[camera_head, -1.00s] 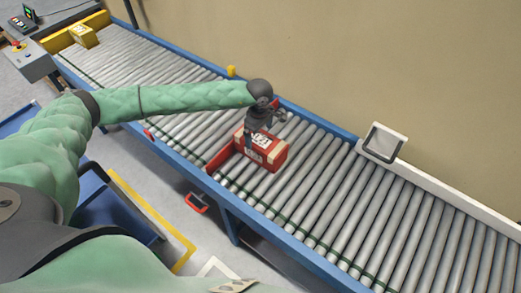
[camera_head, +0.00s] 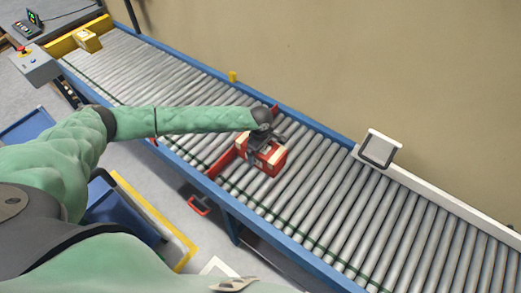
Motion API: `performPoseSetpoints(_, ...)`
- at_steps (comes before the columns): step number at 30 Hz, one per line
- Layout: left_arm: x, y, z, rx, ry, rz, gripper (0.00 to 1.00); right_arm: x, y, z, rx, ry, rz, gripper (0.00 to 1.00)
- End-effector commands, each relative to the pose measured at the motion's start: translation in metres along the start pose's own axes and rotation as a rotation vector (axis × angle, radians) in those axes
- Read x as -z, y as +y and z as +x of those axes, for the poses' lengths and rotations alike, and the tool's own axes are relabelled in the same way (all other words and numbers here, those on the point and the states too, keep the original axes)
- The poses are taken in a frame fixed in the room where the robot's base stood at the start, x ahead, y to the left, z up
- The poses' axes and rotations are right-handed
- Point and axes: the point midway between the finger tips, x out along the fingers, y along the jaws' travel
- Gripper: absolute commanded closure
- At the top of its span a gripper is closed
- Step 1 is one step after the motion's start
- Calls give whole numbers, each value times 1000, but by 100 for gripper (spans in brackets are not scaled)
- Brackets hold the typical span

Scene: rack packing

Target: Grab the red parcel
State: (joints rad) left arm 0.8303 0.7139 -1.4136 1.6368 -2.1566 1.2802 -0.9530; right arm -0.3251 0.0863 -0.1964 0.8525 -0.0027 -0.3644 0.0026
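The red parcel (camera_head: 272,163) with pale corners and a white label sits on the roller conveyor, against a red stop bar (camera_head: 222,164). My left arm comes in from the left, and its dark gripper (camera_head: 259,148) is down at the top of the parcel. The gripper's fingers are partly hidden by the wrist and blend with the parcel, so I cannot tell whether they are closed on it. My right gripper does not show clearly.
The roller conveyor (camera_head: 340,195) is bare to the right of the parcel. A yellow parcel (camera_head: 88,41) sits at its far left end. A white-framed panel (camera_head: 380,149) stands on the back rail. A control box (camera_head: 35,65) is at upper left.

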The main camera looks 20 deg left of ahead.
Motion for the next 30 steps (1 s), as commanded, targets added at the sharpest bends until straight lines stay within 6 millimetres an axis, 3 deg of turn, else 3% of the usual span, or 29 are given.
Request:
performPoseSetpoints(10,0,0,5,0,0,0,0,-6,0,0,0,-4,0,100)
performPoseSetpoints(19,0,0,5,0,0,0,58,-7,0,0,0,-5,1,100)
performPoseSetpoints(30,-1,-3,2,-2,0,0,58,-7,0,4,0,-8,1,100)
